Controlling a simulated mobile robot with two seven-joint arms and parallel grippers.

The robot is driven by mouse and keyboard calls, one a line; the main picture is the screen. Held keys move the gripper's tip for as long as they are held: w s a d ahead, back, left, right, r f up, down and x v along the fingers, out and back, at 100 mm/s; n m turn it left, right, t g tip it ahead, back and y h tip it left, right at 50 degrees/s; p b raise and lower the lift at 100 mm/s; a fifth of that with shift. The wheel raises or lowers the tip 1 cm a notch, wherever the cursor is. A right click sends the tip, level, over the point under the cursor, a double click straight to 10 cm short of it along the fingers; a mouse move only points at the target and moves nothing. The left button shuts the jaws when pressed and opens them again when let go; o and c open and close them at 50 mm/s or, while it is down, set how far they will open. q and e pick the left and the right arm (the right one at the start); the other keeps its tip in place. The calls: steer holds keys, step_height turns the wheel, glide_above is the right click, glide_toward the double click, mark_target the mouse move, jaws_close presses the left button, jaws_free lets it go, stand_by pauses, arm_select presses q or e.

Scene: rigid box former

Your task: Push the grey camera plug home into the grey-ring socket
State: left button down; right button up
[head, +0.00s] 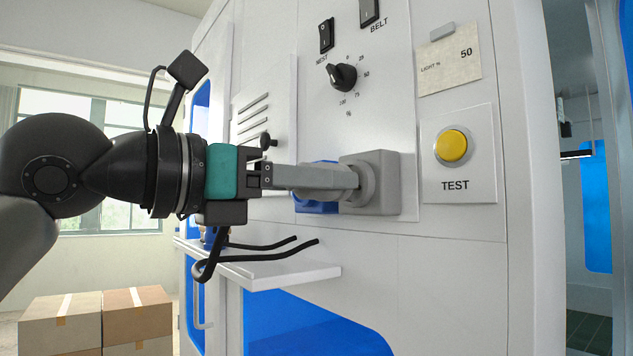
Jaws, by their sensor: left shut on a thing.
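My left gripper (328,178) comes in level from the left, its long grey fingers shut on the grey camera plug (348,176). The plug shows only partly past the fingers and points right, at the grey-ring socket (382,183), a grey block on the white panel. The plug's front end meets or overlaps the socket's left side in this view. How deep it sits cannot be told. My right gripper is not in view.
A blue socket (318,203) sits just behind and below the fingers. A white shelf (285,275) juts out below, with black curved cables or hooks (265,248) above it. Right of the socket is a yellow TEST button (452,146); a black dial (341,76) is above.

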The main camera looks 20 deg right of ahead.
arm_select(q)
steer(key=shift+b, duration=0.3)
steer(key=shift+w+d, duration=0.15)
steer(key=shift+d, duration=0.35)
stand_by(0.4)
steer(key=shift+c, duration=1.3)
jaws_free()
steer(key=shift+a, duration=0.15)
steer(key=shift+b+v, duration=0.6)
steer(key=shift+v, duration=0.65)
steer(key=shift+b+v, duration=0.85)
steer(key=shift+v, duration=1.85)
